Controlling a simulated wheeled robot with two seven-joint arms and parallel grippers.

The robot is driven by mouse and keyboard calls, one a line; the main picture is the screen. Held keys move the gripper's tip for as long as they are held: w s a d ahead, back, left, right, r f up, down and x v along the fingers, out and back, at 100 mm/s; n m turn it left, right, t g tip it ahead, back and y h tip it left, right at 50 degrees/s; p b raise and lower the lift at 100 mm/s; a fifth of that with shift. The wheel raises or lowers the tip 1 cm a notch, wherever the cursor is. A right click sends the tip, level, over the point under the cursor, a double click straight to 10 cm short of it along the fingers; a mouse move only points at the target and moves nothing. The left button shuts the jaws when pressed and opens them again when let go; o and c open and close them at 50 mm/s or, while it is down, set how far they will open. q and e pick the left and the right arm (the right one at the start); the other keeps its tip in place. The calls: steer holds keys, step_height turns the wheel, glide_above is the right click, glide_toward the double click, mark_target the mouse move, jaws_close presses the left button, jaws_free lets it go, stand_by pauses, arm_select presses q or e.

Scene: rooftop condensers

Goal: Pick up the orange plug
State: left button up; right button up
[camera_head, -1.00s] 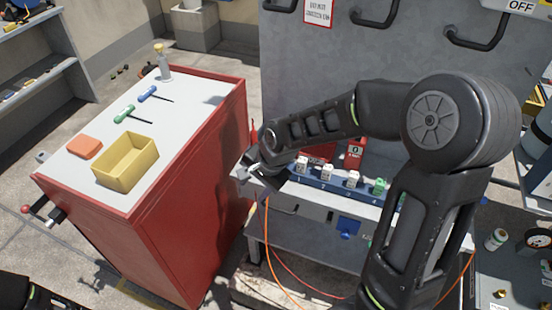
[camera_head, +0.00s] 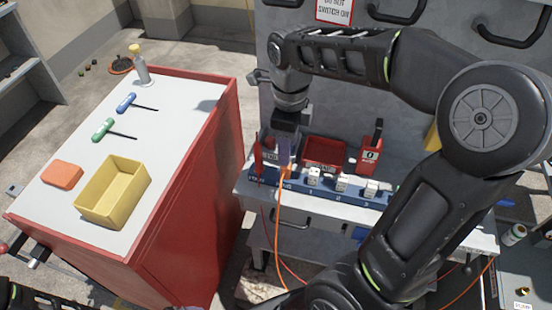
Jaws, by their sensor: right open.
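The orange plug (camera_head: 286,171) is at the left part of a blue labelled strip (camera_head: 325,193) on the grey bench. An orange cable hangs from it over the bench's front edge. My right gripper (camera_head: 285,152) points down right over the plug, with its fingers around or just in front of its upper part. It is open, and its fingers hide much of the plug, so contact cannot be told. My left gripper is out of view; only a bit of my left arm shows at the bottom left.
A red plug (camera_head: 258,158) stands close left of the gripper. White numbered blocks (camera_head: 342,182) sit to the right on the strip. A red bin (camera_head: 324,152) and a red lockout tag are behind. The red cart with a yellow tray (camera_head: 112,192) stands left.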

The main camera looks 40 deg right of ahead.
mark_target(286, 174)
steer(key=shift+s, duration=0.15)
steer(key=shift+f, duration=0.1)
steer(key=shift+f, duration=1.25)
steer(key=f, duration=0.5)
steer(key=shift+w+a+f, duration=0.1)
steer(key=shift+w, duration=0.15)
steer(key=shift+c, duration=0.2)
jaws_close()
